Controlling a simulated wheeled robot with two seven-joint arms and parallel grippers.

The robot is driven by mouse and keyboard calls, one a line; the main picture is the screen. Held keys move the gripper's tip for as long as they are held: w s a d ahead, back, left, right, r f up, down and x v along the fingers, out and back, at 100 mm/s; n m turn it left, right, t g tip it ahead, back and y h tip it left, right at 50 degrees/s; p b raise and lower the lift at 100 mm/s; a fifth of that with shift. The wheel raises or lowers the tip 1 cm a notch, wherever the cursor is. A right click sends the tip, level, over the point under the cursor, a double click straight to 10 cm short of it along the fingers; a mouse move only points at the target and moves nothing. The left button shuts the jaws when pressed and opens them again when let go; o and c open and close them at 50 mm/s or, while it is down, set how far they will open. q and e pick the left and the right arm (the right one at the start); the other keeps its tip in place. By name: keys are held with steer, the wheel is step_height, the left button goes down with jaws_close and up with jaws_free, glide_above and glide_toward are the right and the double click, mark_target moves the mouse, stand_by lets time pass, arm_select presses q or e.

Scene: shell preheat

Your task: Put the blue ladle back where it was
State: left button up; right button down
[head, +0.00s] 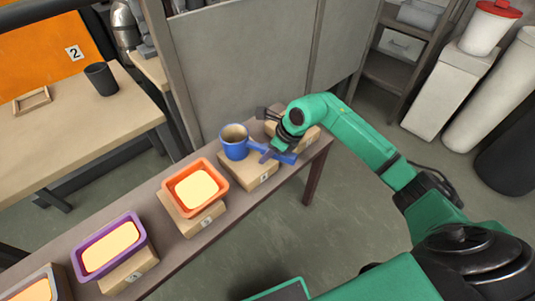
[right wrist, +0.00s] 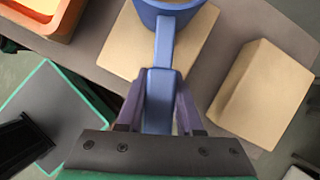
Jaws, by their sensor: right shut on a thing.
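The blue ladle (head: 236,148) is a round cup with a straight handle, upright, with tan inside. In the head view its cup is over a cardboard-coloured block (head: 262,182) on the long bench; I cannot tell whether it touches the block. My right gripper (head: 276,154) is shut on the handle, with the cup to its left. In the right wrist view the handle (right wrist: 163,48) runs between the fingers of the gripper (right wrist: 160,88). The cup is cut off at the top, over the block (right wrist: 202,52). My left gripper is not in view.
An orange tray (head: 222,173) and a purple tray (head: 77,256) stand on blocks along the bench (head: 187,254). A bare block (right wrist: 262,93) is right of the ladle in the wrist view. A grey panel (head: 240,60) rises behind. A black cup (head: 101,79) stands on another table.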

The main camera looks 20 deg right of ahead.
steer(key=c, duration=0.6)
jaws_free()
steer(key=shift+o, duration=0.2)
steer(key=shift+r, duration=0.1)
steer(key=shift+s+d+r, duration=0.1)
steer(key=shift+r, duration=0.2)
steer(key=p+v, duration=0.1)
steer(key=v, duration=1)
steer(key=shift+r, duration=0.15)
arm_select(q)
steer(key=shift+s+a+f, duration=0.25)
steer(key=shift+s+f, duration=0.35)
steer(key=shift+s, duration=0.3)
